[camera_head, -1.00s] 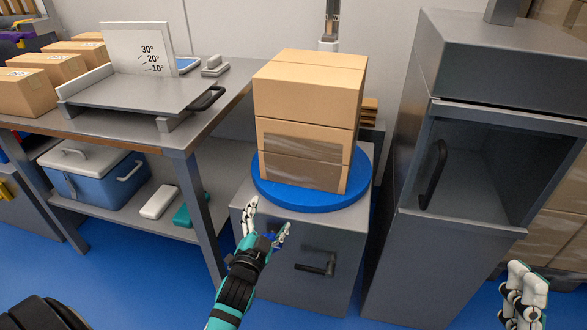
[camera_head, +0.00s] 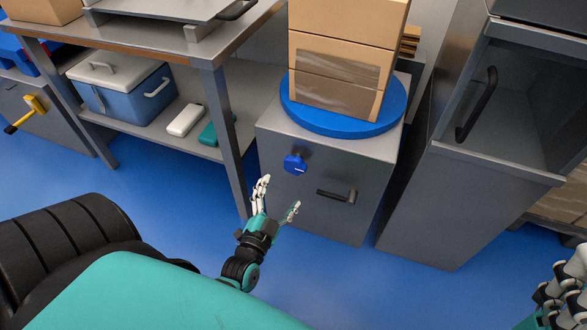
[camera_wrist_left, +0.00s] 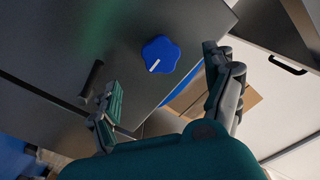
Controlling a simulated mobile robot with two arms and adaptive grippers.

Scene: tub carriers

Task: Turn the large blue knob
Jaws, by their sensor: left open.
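The large blue knob (camera_head: 295,164) is on the front face of the grey cabinet (camera_head: 272,190) under the turntable. It has a lobed rim and a white mark. In the left wrist view the knob (camera_wrist_left: 160,54) is ahead, between and beyond the spread fingers. My left gripper (camera_head: 280,198) is open and empty, below and in front of the knob, apart from it. It also shows in the left wrist view (camera_wrist_left: 165,85). My right gripper (camera_head: 565,290) is at the lower right edge, partly cut off; its opening is unclear.
A black handle (camera_head: 337,195) sits right of the knob on the same face. A blue turntable (camera_head: 345,125) bears stacked cardboard boxes (camera_head: 340,70). A metal table (camera_head: 150,45) with a blue cooler (camera_head: 120,92) below stands left. A tall grey cabinet (camera_head: 425,200) stands right.

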